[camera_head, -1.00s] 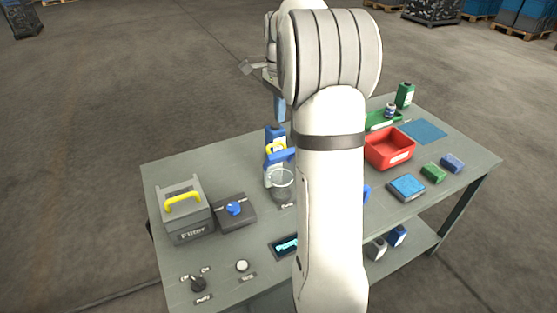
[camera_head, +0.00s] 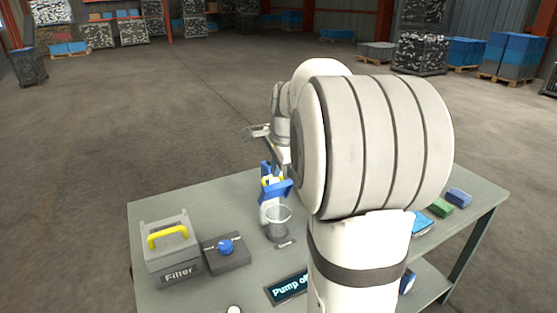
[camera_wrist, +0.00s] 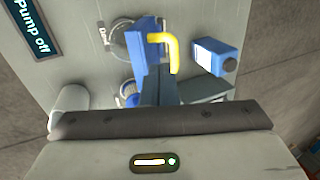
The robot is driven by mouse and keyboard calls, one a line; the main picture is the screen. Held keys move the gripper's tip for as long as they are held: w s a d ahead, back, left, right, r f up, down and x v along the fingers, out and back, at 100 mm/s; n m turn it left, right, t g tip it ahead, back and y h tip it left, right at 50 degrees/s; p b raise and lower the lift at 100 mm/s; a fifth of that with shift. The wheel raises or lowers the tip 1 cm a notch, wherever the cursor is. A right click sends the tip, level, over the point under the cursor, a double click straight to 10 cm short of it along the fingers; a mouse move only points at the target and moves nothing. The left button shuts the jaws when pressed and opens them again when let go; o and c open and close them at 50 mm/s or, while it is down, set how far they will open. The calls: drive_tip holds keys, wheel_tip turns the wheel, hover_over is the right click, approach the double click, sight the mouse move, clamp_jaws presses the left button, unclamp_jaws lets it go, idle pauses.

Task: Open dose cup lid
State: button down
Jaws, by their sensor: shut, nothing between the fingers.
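The clear dose cup (camera_head: 278,222) stands on the table with its round mouth showing. Its blue lid (camera_head: 276,192) with a yellow handle (camera_head: 272,181) stands raised and tilted at the far side of the cup. In the wrist view the lid (camera_wrist: 146,42) and its yellow handle (camera_wrist: 173,52) are beside the clear cup (camera_wrist: 122,40). My gripper (camera_wrist: 157,78) is shut and empty, with its dark fingers close to the lid's lower end; whether they touch cannot be told.
A grey Filter box (camera_head: 170,250) with a yellow handle and a blue knob on a dark block (camera_head: 228,256) stand left of the cup. A display (camera_head: 287,288) reads "Pump off". A blue bottle (camera_wrist: 217,56) stands close to the lid. My arm covers the table's right middle.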

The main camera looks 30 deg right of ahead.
drive_tip(key=shift+x, duration=1.65)
drive_tip(key=shift+r, duration=0.1)
drive_tip(key=shift+w+r+p, duration=0.2)
drive_tip(key=shift+p, duration=0.45)
drive_tip(key=shift+w+f+g+p, duration=0.1)
drive_tip(key=shift+g+p, duration=0.2)
drive_tip(key=shift+w+p, duration=0.1)
drive_tip(key=shift+p, duration=0.25)
